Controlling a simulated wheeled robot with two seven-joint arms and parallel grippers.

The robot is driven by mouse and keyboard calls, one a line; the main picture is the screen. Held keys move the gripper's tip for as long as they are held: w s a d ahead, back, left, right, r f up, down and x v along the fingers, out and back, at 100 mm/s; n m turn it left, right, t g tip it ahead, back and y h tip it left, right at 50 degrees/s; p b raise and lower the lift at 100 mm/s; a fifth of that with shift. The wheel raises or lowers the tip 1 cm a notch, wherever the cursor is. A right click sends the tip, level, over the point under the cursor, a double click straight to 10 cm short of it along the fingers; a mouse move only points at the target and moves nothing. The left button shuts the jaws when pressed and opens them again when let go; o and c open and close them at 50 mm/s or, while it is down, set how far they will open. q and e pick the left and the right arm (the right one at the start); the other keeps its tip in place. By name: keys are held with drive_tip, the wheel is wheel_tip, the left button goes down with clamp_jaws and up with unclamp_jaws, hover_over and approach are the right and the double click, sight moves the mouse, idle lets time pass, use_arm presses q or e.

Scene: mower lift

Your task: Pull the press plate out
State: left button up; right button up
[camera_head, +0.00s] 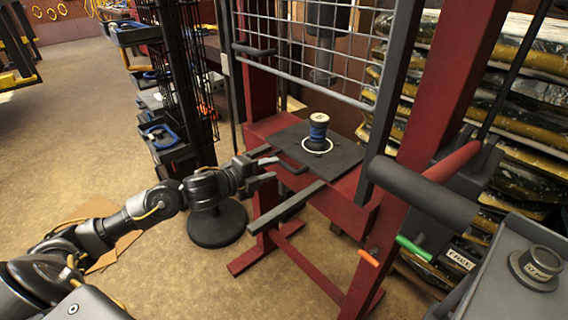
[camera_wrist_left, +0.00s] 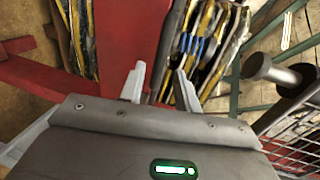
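The press plate (camera_head: 343,158) is a dark flat plate in the red press (camera_head: 258,90). It carries a blue and black cylinder (camera_head: 318,131) standing upright inside a white ring (camera_head: 319,146). A dark handle (camera_head: 296,169) sticks out from the plate's left front edge. My left gripper (camera_head: 272,167) is open and empty, with its fingertips close to that handle. In the left wrist view its two light fingers (camera_wrist_left: 160,88) stand apart with a dark bar running behind the gap; I cannot tell whether this is the handle. My right gripper is not in view.
A wire-mesh guard (camera_head: 305,45) is raised above the plate. A dark rail (camera_head: 290,207) projects toward me below it. A black round base (camera_head: 217,223) stands on the floor under my left arm. A grey box with a round button (camera_head: 540,262) is at lower right. Floor at left is mostly clear.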

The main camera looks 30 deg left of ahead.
sight(282, 165)
use_arm(q)
drive_tip(key=x, duration=0.6)
drive_tip(key=shift+c, duration=0.3)
clamp_jaws()
